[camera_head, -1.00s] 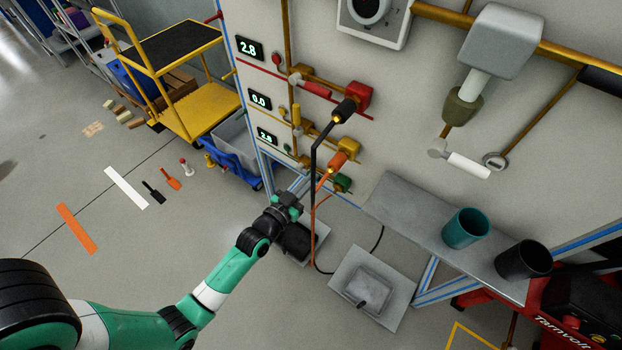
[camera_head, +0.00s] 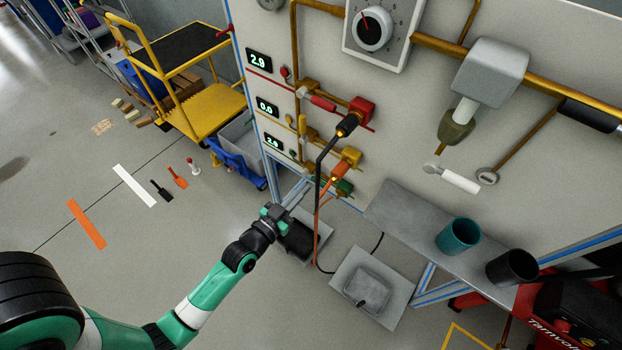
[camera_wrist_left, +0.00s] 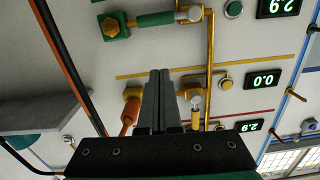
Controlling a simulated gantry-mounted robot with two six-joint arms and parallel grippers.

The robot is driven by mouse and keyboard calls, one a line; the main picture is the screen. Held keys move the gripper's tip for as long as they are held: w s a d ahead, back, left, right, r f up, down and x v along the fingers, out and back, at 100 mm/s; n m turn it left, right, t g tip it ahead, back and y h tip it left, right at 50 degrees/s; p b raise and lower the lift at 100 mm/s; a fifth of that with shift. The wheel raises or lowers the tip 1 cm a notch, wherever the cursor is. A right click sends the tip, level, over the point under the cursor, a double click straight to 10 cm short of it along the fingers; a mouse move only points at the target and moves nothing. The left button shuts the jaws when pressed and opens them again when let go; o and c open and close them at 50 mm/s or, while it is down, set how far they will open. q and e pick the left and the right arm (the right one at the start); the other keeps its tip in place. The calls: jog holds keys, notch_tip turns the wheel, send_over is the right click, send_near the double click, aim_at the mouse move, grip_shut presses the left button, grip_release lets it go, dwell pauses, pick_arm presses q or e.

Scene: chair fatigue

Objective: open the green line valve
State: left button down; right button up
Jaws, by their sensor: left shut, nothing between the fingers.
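The green line valve shows in the left wrist view as a green block (camera_wrist_left: 114,26) with a green handle (camera_wrist_left: 155,19) lying along its line, between the block and a brass fitting. In the head view the green block (camera_head: 344,187) sits lowest on the panel, and its handle is hard to make out behind my gripper. My left gripper (camera_head: 302,188) is in front of the lower panel, just left of the valve. In the wrist view its fingers (camera_wrist_left: 160,75) are together and empty, pointing toward the green handle and apart from it in the picture. My right gripper is out of view.
The yellow handle (camera_wrist_left: 195,108) stands across its line, and the red handle (camera_head: 322,103) lies along its own. Displays (camera_head: 259,60) read 2.9, 0.0 and 2.9. Black and orange cables hang from plugs beside the valves. A grey shelf (camera_head: 405,215) with two cups juts out at right.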

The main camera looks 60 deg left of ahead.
pick_arm(q)
jog(key=b+v, duration=0.1)
jog(key=v, duration=0.4)
jog(key=shift+s, duration=0.15)
dwell(0.3)
